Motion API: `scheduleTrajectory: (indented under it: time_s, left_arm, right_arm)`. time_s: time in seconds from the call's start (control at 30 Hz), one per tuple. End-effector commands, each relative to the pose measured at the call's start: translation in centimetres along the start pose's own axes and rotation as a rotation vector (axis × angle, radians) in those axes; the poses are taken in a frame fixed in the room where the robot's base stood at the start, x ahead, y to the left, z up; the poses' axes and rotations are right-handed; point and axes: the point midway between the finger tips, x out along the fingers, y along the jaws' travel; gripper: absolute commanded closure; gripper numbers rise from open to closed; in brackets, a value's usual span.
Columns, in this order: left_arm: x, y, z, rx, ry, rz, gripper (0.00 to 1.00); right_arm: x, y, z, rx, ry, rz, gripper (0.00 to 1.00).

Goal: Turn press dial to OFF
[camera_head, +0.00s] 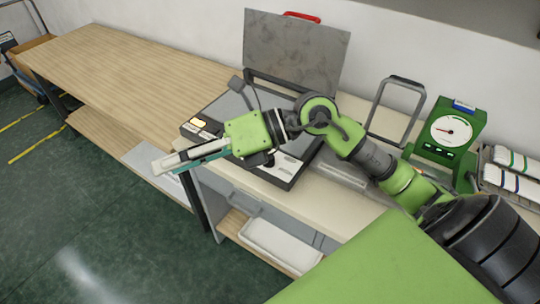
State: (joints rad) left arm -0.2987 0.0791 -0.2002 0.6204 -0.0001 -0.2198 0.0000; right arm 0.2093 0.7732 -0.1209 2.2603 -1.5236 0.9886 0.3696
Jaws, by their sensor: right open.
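The press (296,50) stands on the workbench with its grey plate raised and a red handle at the top. Its dark base (275,172) lies below, partly hidden by my right arm. A lit yellow patch (198,124) and small pale labels show on the base's left front corner. I cannot make out the press dial; it may be behind my gripper or too small to tell. My right gripper (166,164) is open, its fingers pointing left, in front of the base's front left corner in the picture. I see nothing between its fingers. My left gripper is not in view.
A green gauge with a round white face (451,131) stands at the right beside folded striped cloths (508,172). A grey metal frame (396,110) stands between it and the press. The wooden bench top (130,70) on the left is clear. A white tray (280,246) sits below.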

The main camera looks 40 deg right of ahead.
Motion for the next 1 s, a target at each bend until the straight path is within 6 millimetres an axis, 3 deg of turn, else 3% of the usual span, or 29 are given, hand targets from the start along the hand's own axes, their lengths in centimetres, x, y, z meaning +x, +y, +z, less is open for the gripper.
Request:
scheduleTrajectory:
  time_s: [0.1,0.2,0.3,0.4,0.5,0.6,0.73,1.0]
  left_arm:
    - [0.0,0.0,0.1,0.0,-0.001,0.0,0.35]
    - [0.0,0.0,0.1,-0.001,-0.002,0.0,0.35]
    - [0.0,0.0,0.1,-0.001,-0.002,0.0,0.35]
    - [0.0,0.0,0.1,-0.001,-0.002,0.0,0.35]
    - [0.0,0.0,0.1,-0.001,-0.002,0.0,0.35]
    - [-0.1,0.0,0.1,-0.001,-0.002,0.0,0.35]
    - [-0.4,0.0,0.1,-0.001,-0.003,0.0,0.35]
    - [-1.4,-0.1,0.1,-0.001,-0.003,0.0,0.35]
  right_arm:
    - [-3.6,-7.1,-0.9,-0.108,0.172,-0.338,0.59]
    - [-8.5,-12.0,-0.6,-0.135,0.267,-0.604,0.59]
    - [-13.4,-15.1,0.1,-0.127,0.321,-0.82,0.59]
    - [-17.1,-16.6,0.6,-0.106,0.347,-0.967,0.59]
    - [-19.2,-17.2,0.8,-0.09,0.36,-1.044,0.59]
    - [-19.6,-17.9,0.7,-0.081,0.366,-1.068,0.59]
    - [-18.8,-19.4,0.1,-0.078,0.369,-1.065,0.59]
    - [-16.2,-24.3,-1.4,-0.077,0.369,-1.062,0.59]
